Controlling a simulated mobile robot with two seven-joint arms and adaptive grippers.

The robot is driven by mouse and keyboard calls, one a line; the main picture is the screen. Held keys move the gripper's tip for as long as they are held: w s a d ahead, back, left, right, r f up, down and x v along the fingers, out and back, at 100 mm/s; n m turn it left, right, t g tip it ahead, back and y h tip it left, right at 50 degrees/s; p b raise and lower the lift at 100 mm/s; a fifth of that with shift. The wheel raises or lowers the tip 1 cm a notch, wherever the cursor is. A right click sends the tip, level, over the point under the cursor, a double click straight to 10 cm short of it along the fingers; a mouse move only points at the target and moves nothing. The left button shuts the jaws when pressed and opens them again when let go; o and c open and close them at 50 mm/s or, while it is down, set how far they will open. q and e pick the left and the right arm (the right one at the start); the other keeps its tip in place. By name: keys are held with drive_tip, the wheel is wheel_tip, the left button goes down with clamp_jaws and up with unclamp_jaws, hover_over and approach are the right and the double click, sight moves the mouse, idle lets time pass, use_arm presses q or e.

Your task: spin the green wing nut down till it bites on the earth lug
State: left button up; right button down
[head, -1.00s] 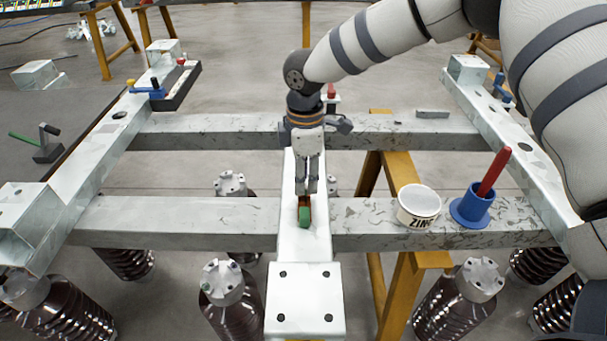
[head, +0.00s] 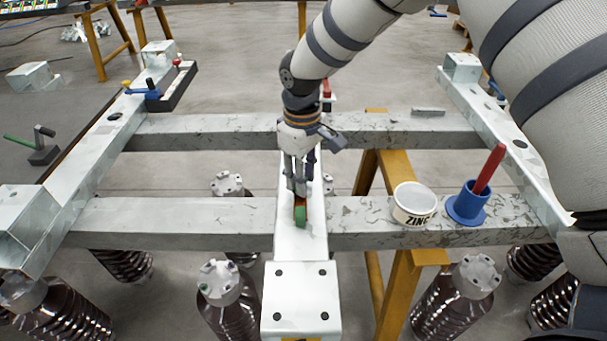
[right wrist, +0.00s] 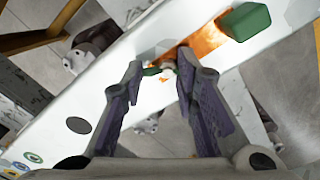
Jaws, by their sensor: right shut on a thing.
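My right gripper (head: 299,190) points down at the middle white beam, just behind a green block. In the right wrist view its two fingers (right wrist: 162,72) close around a small green wing nut (right wrist: 152,71), which shows between the tips. A small grey piece, perhaps the earth lug or its stud (right wrist: 168,60), shows beside the nut at an orange patch. How far the nut sits above the lug cannot be told. In the head view the fingers hide the nut. My left gripper is not in view.
The green block (head: 301,216) stands on the white beam (head: 299,246) close to the fingers; it also shows in the wrist view (right wrist: 245,20). A white ZINC pot (head: 414,204) and a blue holder (head: 467,205) with a red handle stand on the cross beam to the right.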

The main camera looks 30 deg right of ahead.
drive_tip(key=shift+s+a+f+m, duration=0.35)
drive_tip(key=shift+a+m, duration=0.1)
drive_tip(key=shift+m, duration=0.05)
drive_tip(key=c, duration=0.9)
unclamp_jaws()
drive_tip(key=shift+a+r, duration=0.1)
drive_tip(key=shift+a, duration=0.05)
drive_tip(key=shift+c, duration=0.2)
drive_tip(key=shift+w+r, duration=0.1)
drive_tip(key=shift+r, duration=0.05)
drive_tip(key=shift+w+d+r, duration=0.1)
drive_tip(key=shift+d+r, duration=0.1)
drive_tip(key=shift+r, duration=0.1)
wheel_tip(320, 180, up, 11)
drive_tip(key=shift+r, duration=0.15)
